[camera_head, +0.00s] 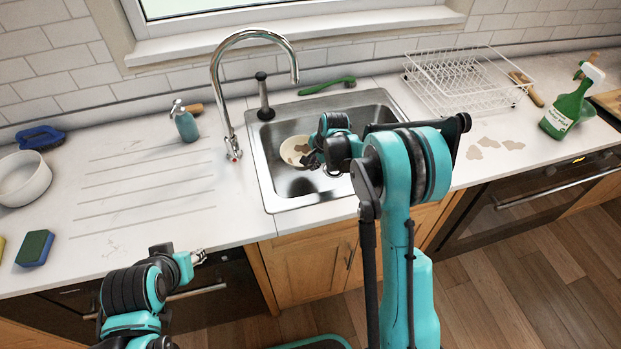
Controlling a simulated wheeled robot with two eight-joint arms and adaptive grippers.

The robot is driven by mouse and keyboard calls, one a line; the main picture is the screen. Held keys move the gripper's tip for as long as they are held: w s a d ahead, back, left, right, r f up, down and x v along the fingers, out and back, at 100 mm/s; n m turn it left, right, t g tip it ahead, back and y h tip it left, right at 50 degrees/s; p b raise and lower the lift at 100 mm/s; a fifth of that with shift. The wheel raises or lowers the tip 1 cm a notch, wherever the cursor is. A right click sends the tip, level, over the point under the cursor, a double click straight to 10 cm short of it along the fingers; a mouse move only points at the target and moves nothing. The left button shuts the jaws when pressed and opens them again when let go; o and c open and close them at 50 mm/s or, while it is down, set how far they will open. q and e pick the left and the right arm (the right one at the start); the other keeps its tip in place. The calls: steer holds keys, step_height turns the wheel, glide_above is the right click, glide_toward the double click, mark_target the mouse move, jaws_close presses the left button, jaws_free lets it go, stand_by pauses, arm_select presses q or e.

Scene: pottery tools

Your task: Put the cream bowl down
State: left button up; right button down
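The cream bowl (290,152), with brown stains on its inside, shows within the outline of the steel sink (268,183). My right gripper (313,160) is over the sink at the bowl's right rim, and its fingers overlap that rim. The wrist and small size hide whether the fingers are closed on it. I cannot tell whether the bowl rests on the sink floor or hangs just above it. My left gripper (199,257) is away from the bowl, by the counter's front edge, with no object visible in it; its finger opening is unclear.
The tap (228,105) arches at the sink's left. A green brush (327,86) lies behind it. A dish rack (465,80) and green spray bottle (570,107) stand right. A white bowl (22,180) and sponge (35,248) are far left. The ribbed drainboard (150,185) is clear.

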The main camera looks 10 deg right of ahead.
step_height(320, 180, down, 6)
steer(key=shift+f+b, duration=0.15)
steer(key=shift+b, duration=0.75)
steer(key=c, duration=1.7)
jaws_free()
steer(key=shift+f, duration=0.1)
